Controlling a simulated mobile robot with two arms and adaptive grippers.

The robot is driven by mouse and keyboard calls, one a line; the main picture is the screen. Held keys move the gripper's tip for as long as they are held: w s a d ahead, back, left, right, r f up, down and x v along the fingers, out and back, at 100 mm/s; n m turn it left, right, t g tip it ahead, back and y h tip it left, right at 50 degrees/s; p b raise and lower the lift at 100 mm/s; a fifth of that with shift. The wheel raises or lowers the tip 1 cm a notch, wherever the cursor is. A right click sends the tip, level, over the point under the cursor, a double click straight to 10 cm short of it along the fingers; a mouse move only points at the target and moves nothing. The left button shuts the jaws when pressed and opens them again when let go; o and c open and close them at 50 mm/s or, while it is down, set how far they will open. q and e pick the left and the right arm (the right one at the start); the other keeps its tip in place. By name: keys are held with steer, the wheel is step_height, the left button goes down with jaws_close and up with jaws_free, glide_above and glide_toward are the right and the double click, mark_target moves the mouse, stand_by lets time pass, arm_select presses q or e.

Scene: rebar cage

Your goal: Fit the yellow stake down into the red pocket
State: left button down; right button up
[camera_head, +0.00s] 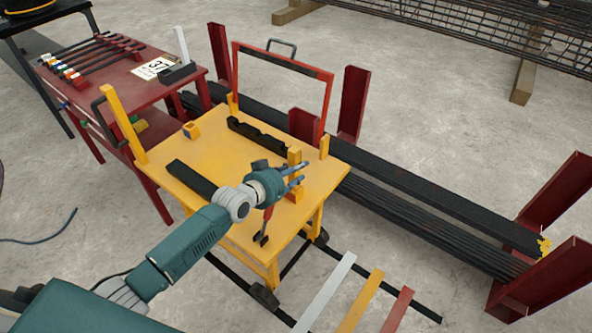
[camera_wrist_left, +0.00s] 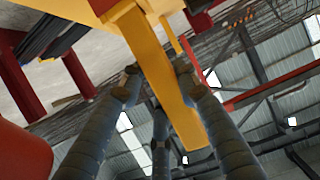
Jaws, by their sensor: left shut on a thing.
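The yellow stake (camera_head: 294,157) is upright over the near right part of the yellow cart top (camera_head: 215,150). In the left wrist view the stake (camera_wrist_left: 150,65) runs between the dark fingers. My left gripper (camera_head: 292,176) is shut on it, coming from the left. In the left wrist view a red part (camera_wrist_left: 102,5) shows beside the stake's cart end. I cannot tell whether the stake's lower end is inside the pocket. My right gripper is not in view.
Other yellow posts (camera_head: 123,123) stand at the cart's corners. A black notched rack (camera_head: 260,137) and a small yellow block (camera_head: 191,131) are on its top. A red-handled tool (camera_head: 266,222) is at the near edge. A red frame (camera_head: 328,95) rises behind.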

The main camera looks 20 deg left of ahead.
arm_select(q)
steer(key=shift+f, duration=0.15)
steer(key=c, duration=1.3)
jaws_free()
steer(key=shift+o, duration=0.6)
steer(key=shift+s+f, duration=0.15)
steer(key=shift+f, duration=0.05)
steer(key=v, duration=1.2)
steer(key=shift+r, duration=0.25)
